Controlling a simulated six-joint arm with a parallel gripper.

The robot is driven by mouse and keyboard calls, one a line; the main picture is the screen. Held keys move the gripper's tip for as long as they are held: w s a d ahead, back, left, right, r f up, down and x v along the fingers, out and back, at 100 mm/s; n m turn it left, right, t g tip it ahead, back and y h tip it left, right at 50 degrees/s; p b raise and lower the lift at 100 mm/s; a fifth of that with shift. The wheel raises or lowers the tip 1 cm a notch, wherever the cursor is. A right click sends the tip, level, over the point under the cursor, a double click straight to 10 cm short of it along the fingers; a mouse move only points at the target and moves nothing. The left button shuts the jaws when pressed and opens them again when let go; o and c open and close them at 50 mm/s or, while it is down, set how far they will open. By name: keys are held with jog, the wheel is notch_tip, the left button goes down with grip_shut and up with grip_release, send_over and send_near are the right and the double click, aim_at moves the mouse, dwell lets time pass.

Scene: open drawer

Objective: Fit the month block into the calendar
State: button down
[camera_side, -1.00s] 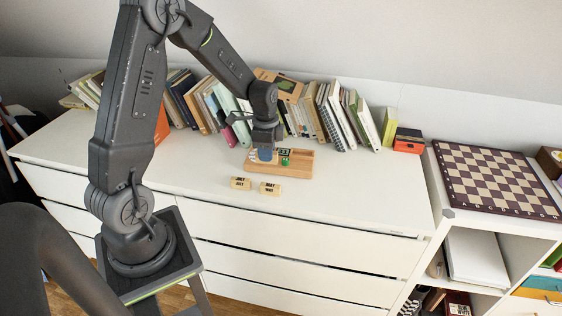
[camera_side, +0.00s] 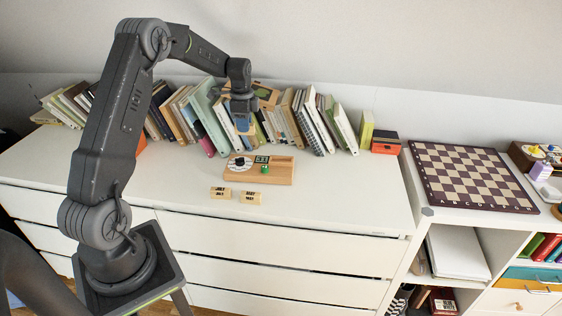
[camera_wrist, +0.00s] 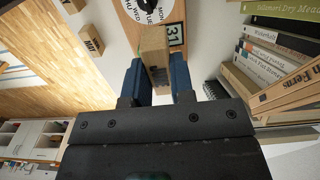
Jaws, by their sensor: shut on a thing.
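The wooden calendar (camera_side: 282,177) lies on the white dresser top, with a round white dial, a dark number tile and a small green piece. In the wrist view the calendar (camera_wrist: 128,26) is partly behind the held block, and its tile reads 31. My gripper (camera_side: 243,126) is raised above the calendar's back side. Its blue fingers (camera_wrist: 154,80) are shut on a pale wooden block (camera_wrist: 154,48) with dark lettering too small to read. Two other lettered blocks, a left one (camera_side: 220,193) and a right one (camera_side: 251,198), lie in front of the calendar.
A row of books (camera_side: 315,122) stands along the wall, close behind my gripper. An orange and black box (camera_side: 385,143) is to their right, and a chessboard (camera_side: 470,176) lies further right.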

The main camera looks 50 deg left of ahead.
jog(key=w+d+f, duration=0.2)
jog(key=w, duration=0.1)
jog(key=w+d+f, duration=0.2)
jog(key=w, duration=0.1)
jog(key=w+d+f, duration=0.2)
jog(key=d, duration=0.1)
jog(key=shift+w+f, duration=0.35)
jog(key=shift+w, duration=0.05)
jog(key=shift+w+f, duration=0.1)
jog(key=shift+f, duration=1.95)
jog(key=shift+f, duration=0.15)
jog(key=c, duration=1)
grip_release()
